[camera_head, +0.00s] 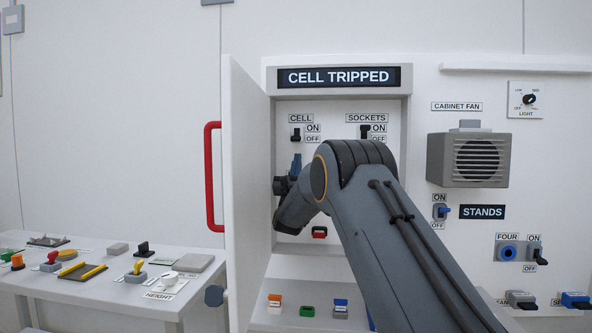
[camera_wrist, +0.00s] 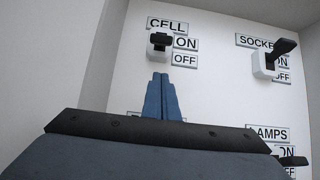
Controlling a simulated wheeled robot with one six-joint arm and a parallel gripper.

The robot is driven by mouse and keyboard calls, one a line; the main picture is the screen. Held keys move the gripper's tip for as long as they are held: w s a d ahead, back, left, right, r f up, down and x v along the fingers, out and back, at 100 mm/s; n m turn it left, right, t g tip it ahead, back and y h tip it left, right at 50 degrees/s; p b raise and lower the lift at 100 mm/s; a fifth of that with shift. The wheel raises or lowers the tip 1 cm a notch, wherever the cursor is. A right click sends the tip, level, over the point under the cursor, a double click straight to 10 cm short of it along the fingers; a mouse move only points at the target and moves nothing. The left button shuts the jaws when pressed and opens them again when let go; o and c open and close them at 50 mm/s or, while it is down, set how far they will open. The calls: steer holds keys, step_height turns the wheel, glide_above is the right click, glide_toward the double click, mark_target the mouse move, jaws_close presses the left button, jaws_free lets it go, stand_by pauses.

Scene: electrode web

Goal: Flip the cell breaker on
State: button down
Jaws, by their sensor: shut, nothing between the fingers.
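The cell breaker (camera_head: 296,135) is a small switch with a black lever under the CELL label, inside the open cabinet; it also shows in the wrist view (camera_wrist: 160,42). Its lever sits lower than the sockets lever, toward the OFF side. The sign (camera_head: 338,77) above reads CELL TRIPPED. My gripper (camera_head: 297,160) has its blue fingers together, pointing up just below the breaker. In the wrist view the shut fingertips (camera_wrist: 161,80) lie under the switch, with a small visible gap. Nothing is held.
The sockets breaker (camera_head: 365,131) is to the right, its lever up. A lamps breaker (camera_wrist: 292,161) shows at the lower right of the wrist view. The open cabinet door (camera_head: 246,200) with a red handle (camera_head: 211,178) stands close left of my arm. A side table (camera_head: 60,285) holds small items.

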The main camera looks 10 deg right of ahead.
mark_target(297, 136)
steer(key=r, duration=0.1)
steer(key=s+r, duration=0.1)
steer(key=r+p, duration=0.1)
steer(key=shift+s+a+r, duration=0.25)
steer(key=shift+s+r, duration=0.05)
steer(key=shift+s, duration=0.05)
steer(key=shift+a, duration=0.1)
